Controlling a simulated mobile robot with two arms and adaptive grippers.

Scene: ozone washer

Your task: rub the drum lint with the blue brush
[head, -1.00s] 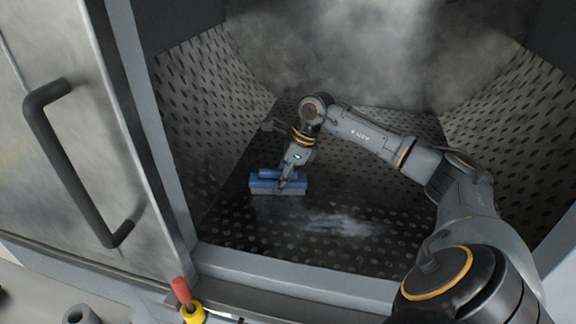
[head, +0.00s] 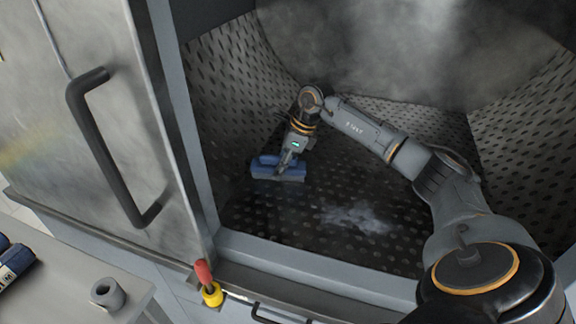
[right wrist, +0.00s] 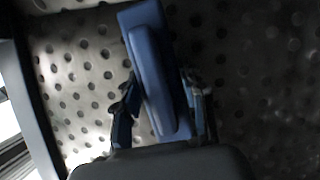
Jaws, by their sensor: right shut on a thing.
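The blue brush (head: 279,169) is inside the perforated drum (head: 240,207), toward its left side. My right gripper (head: 284,165) is shut on the brush handle. In the right wrist view the brush (right wrist: 151,60) stands between the two fingers of my right gripper (right wrist: 160,105). A pale, whitish patch of lint (head: 357,218) lies on the drum floor, right of the brush and nearer the front; the brush is apart from it. I cannot tell whether the bristles touch the drum. My left gripper is not in view.
The metal door (head: 105,110) with a dark handle (head: 112,160) stands open at the left. A red and yellow knob (head: 206,283) is at the front sill. Haze fills the drum's back.

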